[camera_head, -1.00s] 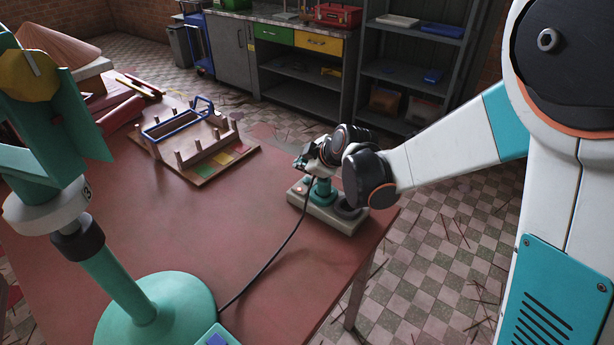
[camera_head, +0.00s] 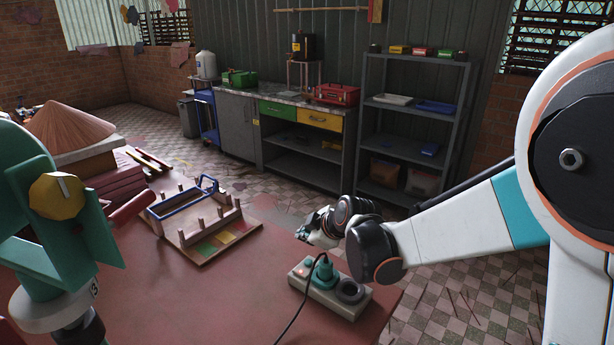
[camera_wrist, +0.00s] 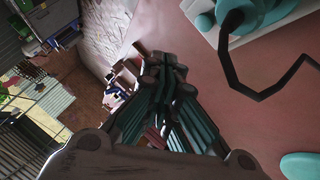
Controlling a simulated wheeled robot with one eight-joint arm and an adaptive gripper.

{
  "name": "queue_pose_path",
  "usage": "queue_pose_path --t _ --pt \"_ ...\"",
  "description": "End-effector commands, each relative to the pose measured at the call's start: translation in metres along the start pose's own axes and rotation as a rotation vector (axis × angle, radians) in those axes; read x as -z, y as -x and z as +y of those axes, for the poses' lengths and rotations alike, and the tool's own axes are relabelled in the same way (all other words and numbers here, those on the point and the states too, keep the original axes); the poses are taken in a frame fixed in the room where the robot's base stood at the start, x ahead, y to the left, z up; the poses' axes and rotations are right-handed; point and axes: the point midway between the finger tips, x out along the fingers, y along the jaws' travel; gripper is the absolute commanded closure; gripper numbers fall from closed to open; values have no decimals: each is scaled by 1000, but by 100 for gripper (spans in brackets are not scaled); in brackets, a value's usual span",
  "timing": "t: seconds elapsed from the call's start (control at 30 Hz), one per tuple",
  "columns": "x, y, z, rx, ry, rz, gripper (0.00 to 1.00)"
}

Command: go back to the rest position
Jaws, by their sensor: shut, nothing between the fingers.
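My gripper (camera_head: 311,229) is in the middle of the head view, above the far side of the red table (camera_head: 200,290). In the wrist view its teal fingers (camera_wrist: 160,85) are together with nothing between them. A pale power strip (camera_head: 335,300) with a teal plug (camera_head: 323,270) in it stands near the table's right edge, just in front of and below my gripper. A black cord runs from the plug. In the wrist view the teal plug (camera_wrist: 245,12) and its cord are at the upper right, apart from the fingers.
A wooden peg rack with a blue frame (camera_head: 165,208) stands at the table's middle left. A teal machine (camera_head: 50,260) fills the left foreground. A conical hat (camera_head: 70,128) lies behind it. Workbench (camera_head: 235,125) and grey shelf (camera_head: 412,125) stand at the back wall. Checkered floor is open right.

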Motion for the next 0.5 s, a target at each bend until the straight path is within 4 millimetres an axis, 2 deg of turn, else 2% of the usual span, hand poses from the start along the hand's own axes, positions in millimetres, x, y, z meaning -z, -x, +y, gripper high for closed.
queue_pose_path --t 0.17,0.37,0.5 --pt "-9 42 1 -10 -113 -38 100" --pt "-27 109 -6 -37 -316 -102 100" --pt "-42 152 -18 -63 -460 -145 100"
